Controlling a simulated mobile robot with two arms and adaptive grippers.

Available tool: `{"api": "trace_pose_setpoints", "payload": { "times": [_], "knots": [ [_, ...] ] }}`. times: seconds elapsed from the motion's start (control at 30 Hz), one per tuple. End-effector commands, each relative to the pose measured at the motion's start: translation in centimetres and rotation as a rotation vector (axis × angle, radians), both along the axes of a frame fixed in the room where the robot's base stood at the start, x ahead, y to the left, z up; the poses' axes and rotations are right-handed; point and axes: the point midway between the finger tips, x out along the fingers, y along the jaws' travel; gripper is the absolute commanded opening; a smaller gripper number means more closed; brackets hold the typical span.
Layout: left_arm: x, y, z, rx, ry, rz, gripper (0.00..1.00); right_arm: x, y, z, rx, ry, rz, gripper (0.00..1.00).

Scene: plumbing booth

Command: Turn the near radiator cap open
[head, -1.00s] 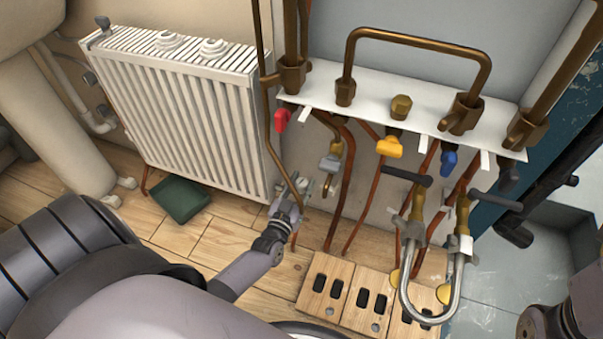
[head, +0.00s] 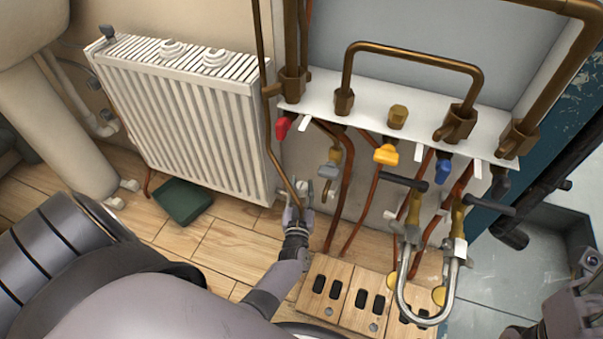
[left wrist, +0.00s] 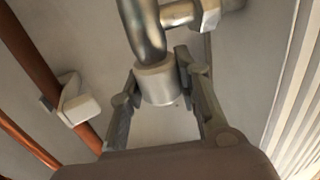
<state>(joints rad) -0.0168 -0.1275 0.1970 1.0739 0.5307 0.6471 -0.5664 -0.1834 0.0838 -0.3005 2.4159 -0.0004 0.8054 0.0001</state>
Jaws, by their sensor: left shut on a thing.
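The white radiator (head: 185,125) stands against the wall at the left. The near radiator cap is a small pale metal cylinder (left wrist: 157,83) on the end of a curved pipe in the left wrist view. My left gripper (head: 301,197) is at the radiator's lower right corner. In the left wrist view its two fingers (left wrist: 158,92) are closed against both sides of the cap. In the head view the cap is too small and covered to make out. My right gripper (head: 590,268) is partly in view at the right edge, away from the radiator; its fingers are unclear.
A green box (head: 183,201) lies on the wooden floor. Perforated wooden blocks (head: 322,286) lie in front.

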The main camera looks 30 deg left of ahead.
Motion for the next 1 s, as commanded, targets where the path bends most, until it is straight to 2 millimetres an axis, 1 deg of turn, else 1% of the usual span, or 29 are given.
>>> {"api": "trace_pose_setpoints", "payload": {
  "times": [0.07,0.1,0.37,0.4,0.87,1.0],
  "knots": [
    [0.04,-0.08,0.01,-0.001,0.000,-0.002,0.02,0.00,0.00,0.00,0.000,0.000,0.000,0.48],
    [0.04,-0.08,0.02,-0.001,0.000,-0.002,0.33,0.00,0.00,0.00,0.000,0.000,0.000,0.48],
    [0.03,-0.02,0.03,-0.001,0.000,-0.001,0.50,0.01,0.00,0.00,0.000,0.000,0.000,0.48],
    [0.03,-0.02,0.03,-0.001,0.000,-0.001,0.51,0.01,0.00,0.00,0.000,0.000,0.000,0.48],
    [0.02,0.03,0.02,-0.001,0.000,-0.002,0.51,0.04,-0.02,-0.08,-0.001,0.003,-0.001,0.48],
    [-0.01,0.11,-0.04,0.002,-0.001,-0.028,0.51,0.03,-0.01,-0.28,-0.001,0.002,0.000,0.48]
  ]
}}
